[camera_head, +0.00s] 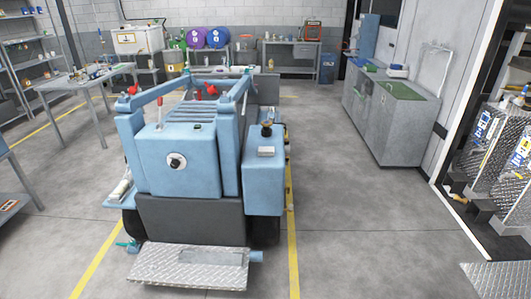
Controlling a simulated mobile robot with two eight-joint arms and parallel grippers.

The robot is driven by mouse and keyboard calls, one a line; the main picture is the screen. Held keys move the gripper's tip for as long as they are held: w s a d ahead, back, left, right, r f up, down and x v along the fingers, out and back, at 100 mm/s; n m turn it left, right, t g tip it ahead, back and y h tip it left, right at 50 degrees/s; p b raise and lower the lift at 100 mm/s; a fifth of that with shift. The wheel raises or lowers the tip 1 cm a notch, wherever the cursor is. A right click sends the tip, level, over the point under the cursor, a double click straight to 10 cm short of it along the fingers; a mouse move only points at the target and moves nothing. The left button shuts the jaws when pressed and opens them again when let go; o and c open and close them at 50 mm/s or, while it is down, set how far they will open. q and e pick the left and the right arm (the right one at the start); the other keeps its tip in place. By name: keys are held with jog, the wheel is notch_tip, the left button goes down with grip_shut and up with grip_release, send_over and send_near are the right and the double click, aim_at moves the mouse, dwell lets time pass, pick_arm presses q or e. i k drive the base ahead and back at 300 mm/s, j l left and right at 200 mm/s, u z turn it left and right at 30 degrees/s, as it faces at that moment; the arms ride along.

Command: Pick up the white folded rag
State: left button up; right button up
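A small flat white item (266,151) lies on top of the blue side box at the right of a blue machine (178,165). It may be the folded white rag, but it is too small to be sure. A dark object with a tan top (266,130) stands just behind it. Another whitish item (121,189) is at the machine's left side; I cannot tell what it is. Neither of my grippers is in view.
The blue machine has a metal tread step (190,266) at its near end and stands between yellow floor lines. A work table (88,77) and shelves (28,52) are at the left, a grey cabinet (392,125) at the right. The floor right of the machine (350,215) is clear.

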aim_at(267, 151)
jog(key=k+l+u, duration=0.1)
jog(key=l+u, duration=0.15)
jog(key=k+l+u, duration=0.25)
jog(key=i+l+u, duration=0.3)
jog(key=i+l, duration=0.55)
jog(key=i, duration=0.5)
jog(key=i+l+u, duration=0.35)
jog(key=i+l, duration=0.75)
jog(key=i, duration=0.1)
